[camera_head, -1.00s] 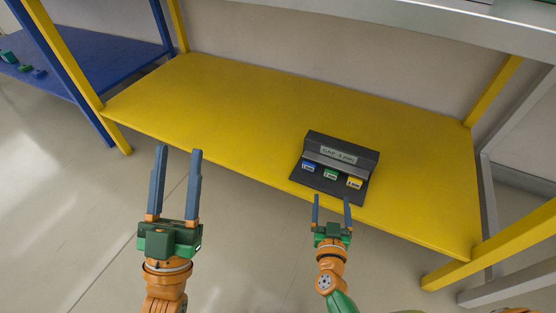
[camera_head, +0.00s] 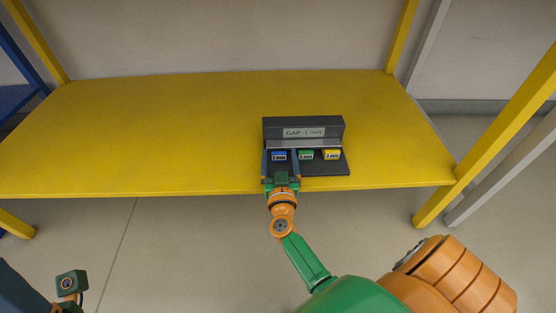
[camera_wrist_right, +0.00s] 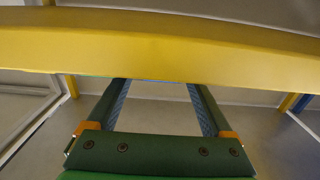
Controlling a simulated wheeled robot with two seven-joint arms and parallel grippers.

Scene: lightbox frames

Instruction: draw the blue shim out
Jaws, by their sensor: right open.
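The blue shim (camera_head: 279,155) is the left one of three in a dark holder (camera_head: 325,170), beside a green shim (camera_head: 306,155) and a yellow shim (camera_head: 332,154). My right gripper (camera_head: 281,158) is open at the holder's left front, with one finger on each side of the blue shim; I cannot tell whether they touch it. In the right wrist view the fingers (camera_wrist_right: 160,85) are apart, and their tips go out of sight at a yellow edge. Part of what seems to be my left gripper (camera_head: 25,292) shows at the bottom left corner; its jaws cannot be made out.
The holder stands near the front edge of a yellow shelf (camera_head: 150,130) and carries a gap sign (camera_head: 304,132). The shelf left of it is clear. Yellow posts (camera_head: 500,140) stand at the right. A blue shelf (camera_head: 14,100) is at the far left.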

